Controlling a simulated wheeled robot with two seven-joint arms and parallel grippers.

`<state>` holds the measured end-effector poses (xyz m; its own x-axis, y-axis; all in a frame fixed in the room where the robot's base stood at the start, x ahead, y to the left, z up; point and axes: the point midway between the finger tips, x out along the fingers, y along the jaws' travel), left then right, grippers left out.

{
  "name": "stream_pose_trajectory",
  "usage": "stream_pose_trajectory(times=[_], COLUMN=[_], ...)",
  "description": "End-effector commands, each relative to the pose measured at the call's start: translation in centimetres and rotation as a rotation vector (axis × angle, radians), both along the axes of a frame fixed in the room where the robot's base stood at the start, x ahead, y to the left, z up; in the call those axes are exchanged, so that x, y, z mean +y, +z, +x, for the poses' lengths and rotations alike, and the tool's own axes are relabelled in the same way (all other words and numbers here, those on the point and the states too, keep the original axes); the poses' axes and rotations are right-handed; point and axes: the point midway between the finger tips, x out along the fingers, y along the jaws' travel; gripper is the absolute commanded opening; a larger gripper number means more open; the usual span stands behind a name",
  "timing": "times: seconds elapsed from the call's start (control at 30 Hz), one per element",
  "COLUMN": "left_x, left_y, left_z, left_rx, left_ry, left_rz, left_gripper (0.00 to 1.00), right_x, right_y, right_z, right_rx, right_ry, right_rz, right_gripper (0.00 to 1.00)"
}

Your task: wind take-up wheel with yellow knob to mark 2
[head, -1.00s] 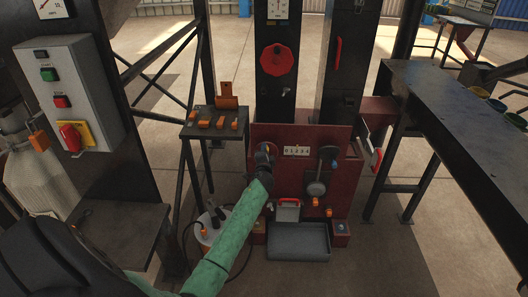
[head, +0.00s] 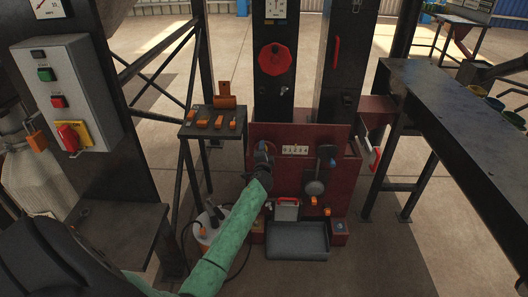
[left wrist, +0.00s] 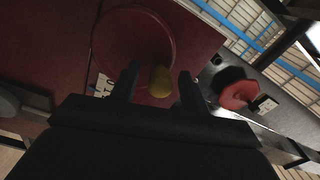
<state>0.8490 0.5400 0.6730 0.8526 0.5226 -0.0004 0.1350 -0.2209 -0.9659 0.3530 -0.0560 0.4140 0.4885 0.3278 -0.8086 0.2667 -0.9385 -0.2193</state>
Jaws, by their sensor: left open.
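The take-up wheel (left wrist: 122,38) is a dark red disc on the red press base, seen large in the left wrist view. Its yellow knob (left wrist: 160,82) shows between my two fingers in that view, with a visible gap on either side. My left gripper (left wrist: 158,84) is open. In the head view the left gripper (head: 263,150) is at the upper left of the red base and hides most of the wheel. A white number plate (head: 295,150) sits right of it; its edge shows in the left wrist view (left wrist: 103,86). My right gripper is not in view.
A second shaft with a dark round handle (head: 315,187) is right of the number plate. A grey tray (head: 297,240) lies below. A small shelf with orange parts (head: 212,130) stands left, and a dark bench (head: 450,110) right.

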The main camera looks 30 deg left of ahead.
Motion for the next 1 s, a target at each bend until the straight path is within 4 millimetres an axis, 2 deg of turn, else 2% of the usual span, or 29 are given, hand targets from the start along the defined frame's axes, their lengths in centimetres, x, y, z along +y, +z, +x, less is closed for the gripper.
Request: stream_pose_trajectory(times=[0.37, 0.53, 1.0], left_x=[-2.7, -3.6, -4.0], left_y=[-0.2, -0.2, -0.1], left_z=[-4.3, -5.9, -6.5], left_rx=[0.000, 0.002, 0.001], left_ry=[-0.001, -0.001, 0.000], left_rz=[-0.001, 0.000, -0.001], left_gripper=[0.46, 0.46, 0.46], right_x=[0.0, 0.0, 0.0], right_y=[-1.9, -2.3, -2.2], right_z=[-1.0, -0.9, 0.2], right_rx=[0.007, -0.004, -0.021], right_ry=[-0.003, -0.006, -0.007], right_rz=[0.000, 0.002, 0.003], right_gripper=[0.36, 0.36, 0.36])
